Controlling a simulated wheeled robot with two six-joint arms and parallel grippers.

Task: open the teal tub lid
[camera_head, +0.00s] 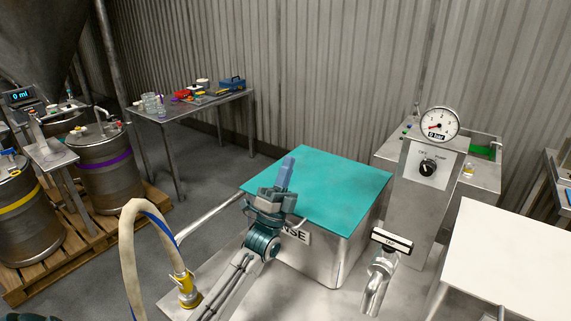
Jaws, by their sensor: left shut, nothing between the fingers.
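The teal tub lid (325,188) lies flat and closed over a metal tub (340,250), whose front label is partly hidden by my left arm and reads "...NSE". My left gripper (287,172) is at the lid's left part in the picture, its fingers shut with nothing between them, pointing away from me. Whether the fingertips touch the lid or hover above it, I cannot tell. My right gripper is not in view.
A hose (137,250) with a yellow fitting rises left of my arm. A metal tap (378,280) stands front right. A gauge cabinet (425,185) is right of the tub, and a white-topped table (505,255) stands further right. Drums (105,170) stand on a pallet at left.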

